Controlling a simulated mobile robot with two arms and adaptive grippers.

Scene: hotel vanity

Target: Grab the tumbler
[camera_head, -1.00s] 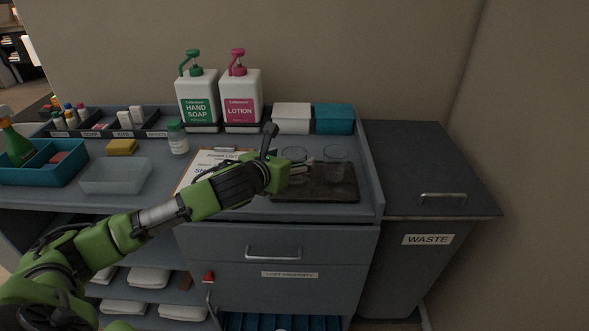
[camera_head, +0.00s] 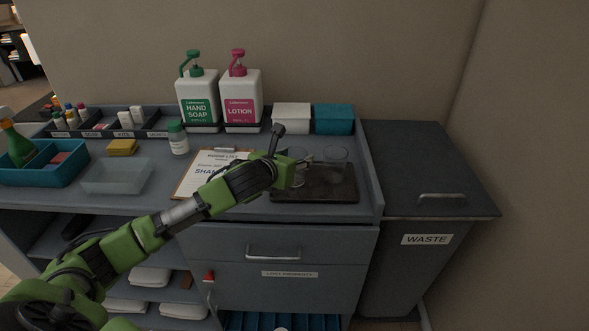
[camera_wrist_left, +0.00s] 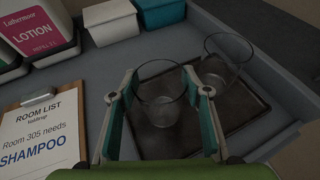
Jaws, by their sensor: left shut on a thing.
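Two clear glass tumblers are at the dark tray (camera_head: 335,190) on the right of the counter. My left gripper (camera_wrist_left: 162,97) is shut on the left tumbler (camera_wrist_left: 160,105), with a finger on each side of its wall. The tumbler is upright; I cannot tell whether its base is clear of the tray. The other tumbler (camera_wrist_left: 222,64) stands on the tray to its right, and it also shows in the head view (camera_head: 336,157). In the head view my left arm partly covers the held tumbler. My right gripper is not in view.
A clipboard (camera_head: 200,174) reading "SHAMPOO" lies left of the tray. Hand soap (camera_head: 198,103) and lotion (camera_head: 241,103) bottles stand behind, beside a white box (camera_head: 292,118) and a teal box (camera_head: 333,119). A raised counter edge and waste bin (camera_head: 425,165) are at right.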

